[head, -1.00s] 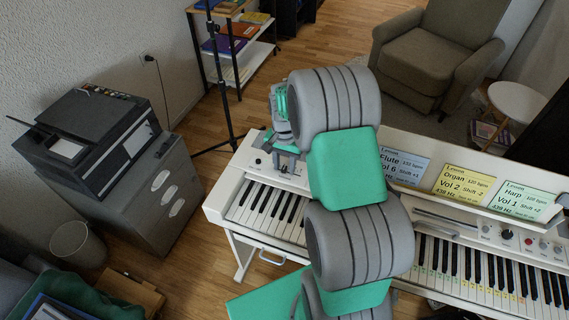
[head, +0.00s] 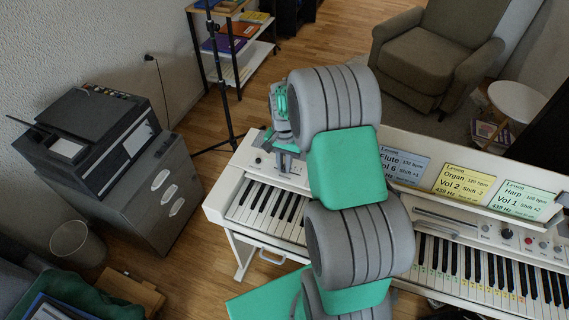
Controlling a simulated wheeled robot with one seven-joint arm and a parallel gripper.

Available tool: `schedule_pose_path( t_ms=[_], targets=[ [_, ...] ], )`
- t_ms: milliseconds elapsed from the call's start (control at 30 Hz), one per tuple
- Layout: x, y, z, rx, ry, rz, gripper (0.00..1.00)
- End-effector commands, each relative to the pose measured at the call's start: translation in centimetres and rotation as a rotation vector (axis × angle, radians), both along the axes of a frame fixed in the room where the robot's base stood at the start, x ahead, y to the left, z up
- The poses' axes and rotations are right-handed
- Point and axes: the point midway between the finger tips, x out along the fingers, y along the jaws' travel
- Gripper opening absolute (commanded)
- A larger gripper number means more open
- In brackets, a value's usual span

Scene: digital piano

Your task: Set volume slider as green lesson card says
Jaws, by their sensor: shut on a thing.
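The white digital piano (head: 217,203) runs across the picture. Three lesson cards stand on its rest. The green card (head: 521,202) at the right reads Harp, Vol 1, Shift +2. The yellow card (head: 463,184) reads Organ, Vol 2, and the blue card (head: 403,163) reads Flute, Vol 6. My gripper (head: 284,158) points down at the left end of the piano's control panel, shut on a small part there. My arm hides most of that part and much of the panel, so the volume slider and its setting cannot be made out.
A dark printer (head: 85,125) sits on a grey cabinet (head: 160,190) at the left. A thin black stand (head: 222,80) rises behind the piano's left end. A shelf (head: 245,62), an armchair (head: 430,60) and a white round table (head: 517,103) are farther back.

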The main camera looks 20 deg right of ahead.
Motion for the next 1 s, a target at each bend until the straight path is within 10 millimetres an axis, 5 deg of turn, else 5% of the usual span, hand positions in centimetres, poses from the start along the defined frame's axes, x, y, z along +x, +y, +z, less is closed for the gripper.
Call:
schedule_pose_path(
  t_ms=[800, 1000],
  targets=[
    [0.1, 0.0, 0.0, 0.0, -0.001, 0.0, 0.0],
    [1.4, 1.3, -0.1, 0.0, -0.003, 0.003, 0.0]
  ],
)
